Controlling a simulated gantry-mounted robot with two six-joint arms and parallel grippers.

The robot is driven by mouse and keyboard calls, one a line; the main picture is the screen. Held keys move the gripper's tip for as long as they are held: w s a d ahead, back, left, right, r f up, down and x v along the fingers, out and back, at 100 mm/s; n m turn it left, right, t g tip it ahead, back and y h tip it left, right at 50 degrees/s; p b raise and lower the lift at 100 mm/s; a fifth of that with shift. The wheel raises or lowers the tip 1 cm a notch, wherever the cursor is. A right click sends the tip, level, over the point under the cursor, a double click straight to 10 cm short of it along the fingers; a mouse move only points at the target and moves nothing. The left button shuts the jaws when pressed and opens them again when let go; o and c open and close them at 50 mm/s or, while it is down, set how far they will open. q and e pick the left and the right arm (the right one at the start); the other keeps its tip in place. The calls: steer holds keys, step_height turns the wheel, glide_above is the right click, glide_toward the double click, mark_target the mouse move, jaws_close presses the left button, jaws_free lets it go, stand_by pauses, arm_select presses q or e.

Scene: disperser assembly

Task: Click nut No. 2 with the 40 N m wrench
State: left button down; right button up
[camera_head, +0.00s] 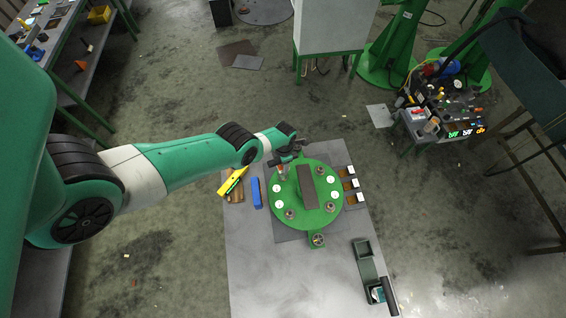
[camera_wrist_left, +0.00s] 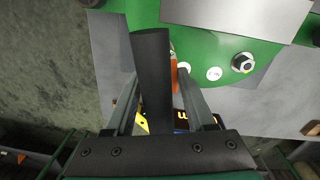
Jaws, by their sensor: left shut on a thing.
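The round green disc (camera_head: 300,226) lies on the grey table, with several nuts and white labels around its rim. One nut (camera_head: 289,215) sits at the lower left; the label numbers are too small to read, so I cannot tell which is No. 2. My left gripper (camera_head: 287,154) is at the disc's upper-left edge, shut on a wrench. In the left wrist view the wrench's dark handle (camera_wrist_left: 152,75) stands between the fingers, with a red part just behind it. A nut (camera_wrist_left: 242,63) shows to its right, apart from it. The wrench's working end is hidden. My right gripper is out of view.
A grey-brown block (camera_head: 307,186) stands across the disc's middle. A yellow tool (camera_head: 233,181) and a blue tool (camera_head: 256,192) lie left of the disc. Several small boxes (camera_head: 350,184) line the right. A dark tray (camera_head: 364,262) is at lower right. The table's lower left is clear.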

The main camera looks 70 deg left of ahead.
arm_select(q)
steer(key=shift+f, duration=0.15)
steer(key=shift+f+b, duration=1.55)
steer(key=shift+b, duration=0.1)
steer(key=shift+m, duration=1.5)
steer(key=shift+w, duration=0.1)
steer(key=shift+m, duration=1.4)
